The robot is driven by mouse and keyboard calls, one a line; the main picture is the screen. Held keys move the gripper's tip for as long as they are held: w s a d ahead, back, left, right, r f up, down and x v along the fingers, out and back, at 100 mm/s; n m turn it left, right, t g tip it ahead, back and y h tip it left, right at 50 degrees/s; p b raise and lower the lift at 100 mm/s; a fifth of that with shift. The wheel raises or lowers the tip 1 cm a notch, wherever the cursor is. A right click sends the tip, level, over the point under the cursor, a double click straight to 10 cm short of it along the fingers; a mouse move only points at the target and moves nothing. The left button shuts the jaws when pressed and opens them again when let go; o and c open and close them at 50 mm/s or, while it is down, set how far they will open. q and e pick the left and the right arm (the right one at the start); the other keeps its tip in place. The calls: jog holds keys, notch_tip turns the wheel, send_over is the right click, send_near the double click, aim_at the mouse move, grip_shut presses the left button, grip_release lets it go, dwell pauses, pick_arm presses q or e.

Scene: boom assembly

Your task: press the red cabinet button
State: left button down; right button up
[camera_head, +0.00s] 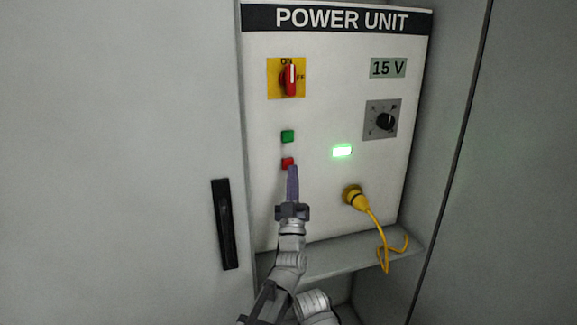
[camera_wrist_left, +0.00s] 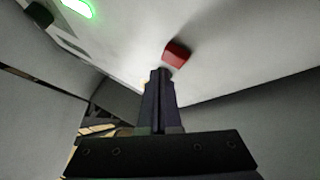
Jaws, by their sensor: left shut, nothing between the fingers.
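In the left wrist view the red button (camera_wrist_left: 177,53) stands out from the panel just beyond the shut fingertips (camera_wrist_left: 161,70). I cannot tell whether the tips touch it. My right gripper is not in view.
On the panel are a red rotary switch (camera_head: 289,78) on a yellow plate, a black knob (camera_head: 385,121), a lit green lamp (camera_head: 342,151) and a yellow plug (camera_head: 355,197) with its cable. A ledge (camera_head: 340,259) runs below. A door with a black handle (camera_head: 225,224) stands left.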

pick_arm(q)
jog(key=shift+w, duration=0.15)
jog(key=shift+w+a, duration=0.1)
jog(key=shift+w, duration=0.15)
jog(key=shift+w+a, duration=0.15)
jog(key=shift+w, duration=0.3)
dwell(0.7)
jog(key=shift+s, duration=0.1)
jog(key=shift+s+d, duration=0.3)
jog(key=shift+s, duration=0.5)
